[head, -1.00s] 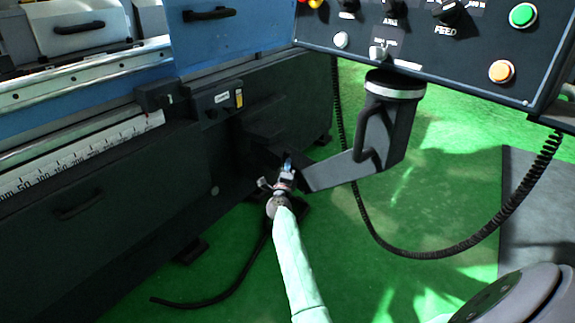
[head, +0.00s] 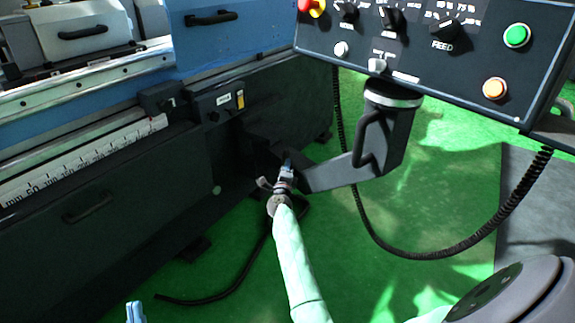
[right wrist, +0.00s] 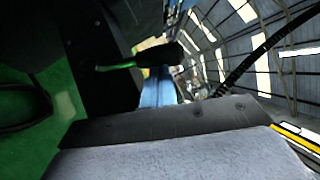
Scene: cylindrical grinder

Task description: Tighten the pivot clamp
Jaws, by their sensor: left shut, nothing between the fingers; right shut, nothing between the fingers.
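The dark support arm (head: 340,172) of the control panel runs from the machine to the upright post under the panel. I cannot clearly single out the pivot clamp in the head view. My right gripper (head: 288,158) is shut and empty at the machine end of the support arm. In the right wrist view, its blue fingers (right wrist: 157,90) lie just below a dark rounded lever-like part (right wrist: 157,55); I cannot tell whether they touch. My left gripper (head: 135,312) is shut at the bottom left edge.
The control panel (head: 445,50) with its buttons overhangs the right side. A coiled cable (head: 475,238) hangs below it. The dark machine front (head: 110,220) fills the left. A black hose (head: 230,290) lies on the green floor, which is otherwise open in the middle.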

